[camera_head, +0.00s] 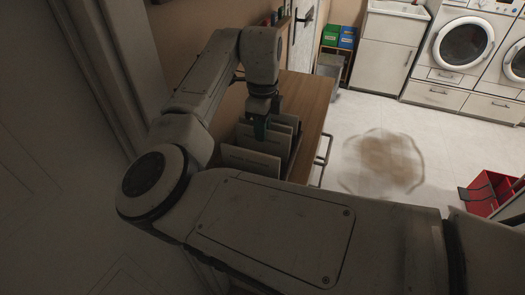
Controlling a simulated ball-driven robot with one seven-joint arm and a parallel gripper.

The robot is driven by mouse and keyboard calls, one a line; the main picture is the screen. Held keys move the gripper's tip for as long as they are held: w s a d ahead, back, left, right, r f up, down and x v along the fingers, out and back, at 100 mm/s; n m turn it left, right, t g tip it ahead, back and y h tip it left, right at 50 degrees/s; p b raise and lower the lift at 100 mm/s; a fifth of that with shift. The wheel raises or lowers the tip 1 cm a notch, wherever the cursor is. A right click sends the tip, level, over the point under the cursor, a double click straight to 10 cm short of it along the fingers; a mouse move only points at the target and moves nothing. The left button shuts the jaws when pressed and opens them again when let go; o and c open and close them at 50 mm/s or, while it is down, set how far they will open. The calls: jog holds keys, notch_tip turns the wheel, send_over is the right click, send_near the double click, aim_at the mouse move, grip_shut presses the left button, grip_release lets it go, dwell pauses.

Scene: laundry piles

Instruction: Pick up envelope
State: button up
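Several pale grey-white envelopes (250,162) stand upright, one behind another, in a holder on a wooden cabinet top. My gripper (261,131) points down from the arm's end, among the upper edges of the envelopes. A dark green part shows at its tip. The fingertips are small and dark in this view. I cannot tell whether they touch or grip an envelope. The lower part of the holder is hidden by the envelopes and my arm.
The wooden cabinet (308,93) has a metal handle (323,150) on its right side. A red box (488,192) stands at the right. Washing machines (462,45) line the back wall. The floor between is mostly clear.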

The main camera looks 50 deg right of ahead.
notch_tip(320, 180, down, 3)
jog(key=shift+r+b, duration=0.15)
jog(key=shift+b, duration=0.65)
jog(key=shift+r, duration=0.1)
jog(key=shift+c, duration=0.3)
grip_shut()
notch_tip(320, 180, up, 10)
jog(key=shift+b, duration=0.3)
